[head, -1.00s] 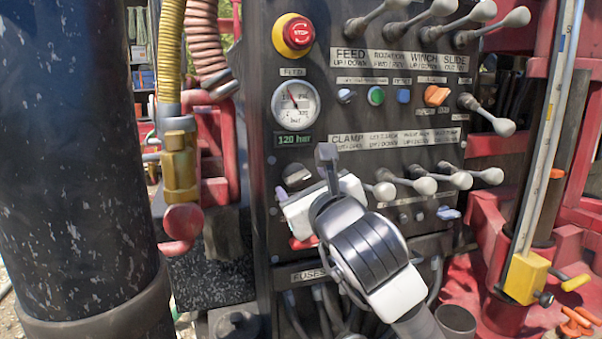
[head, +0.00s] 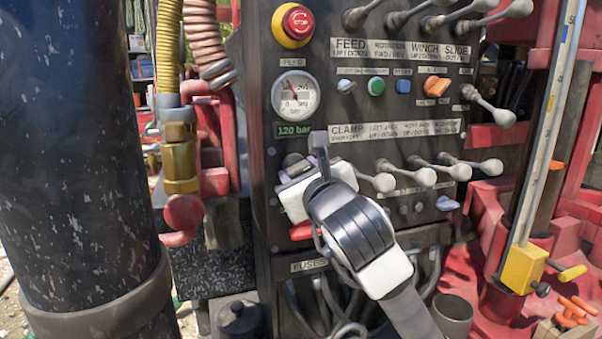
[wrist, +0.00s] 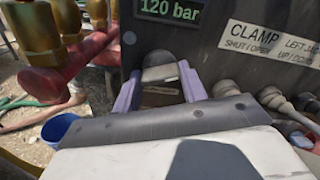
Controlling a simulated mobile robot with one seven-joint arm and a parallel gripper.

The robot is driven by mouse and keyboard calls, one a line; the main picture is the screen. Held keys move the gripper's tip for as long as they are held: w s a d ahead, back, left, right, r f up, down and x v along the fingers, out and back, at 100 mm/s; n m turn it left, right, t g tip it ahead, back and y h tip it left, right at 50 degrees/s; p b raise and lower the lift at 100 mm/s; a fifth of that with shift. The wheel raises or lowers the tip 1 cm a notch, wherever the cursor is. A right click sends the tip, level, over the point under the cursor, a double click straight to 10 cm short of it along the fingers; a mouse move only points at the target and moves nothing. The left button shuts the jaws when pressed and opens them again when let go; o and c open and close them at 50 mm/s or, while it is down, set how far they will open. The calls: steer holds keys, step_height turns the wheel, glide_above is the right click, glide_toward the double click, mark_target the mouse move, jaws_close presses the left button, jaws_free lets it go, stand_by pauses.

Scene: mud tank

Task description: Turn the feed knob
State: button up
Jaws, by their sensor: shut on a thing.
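A round grey knob, the feed knob (wrist: 160,73), sits on the dark control panel just under the green 120 bar display. In the wrist view its face shows between the two pale purple fingers of my gripper (wrist: 157,88), one on each side. My gripper is shut on the knob. In the head view my gripper (head: 303,160) reaches the panel from the lower right, and its body and fingers hide most of the knob. The knob's pointer and markings are too hidden to read.
A pressure gauge (head: 296,95) labelled FEED and a red stop button (head: 298,21) are above. White-tipped levers (head: 425,177) stick out to the right of my gripper. Brass fittings and a red pipe (head: 183,212) stand at the left, beside a thick dark column (head: 75,150).

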steer(key=shift+n+b, duration=0.8)
steer(key=shift+b, duration=0.25)
steer(key=o, duration=1)
steer(key=b+v, duration=0.3)
steer(key=v, duration=1.1)
steer(key=shift+b, duration=0.3)
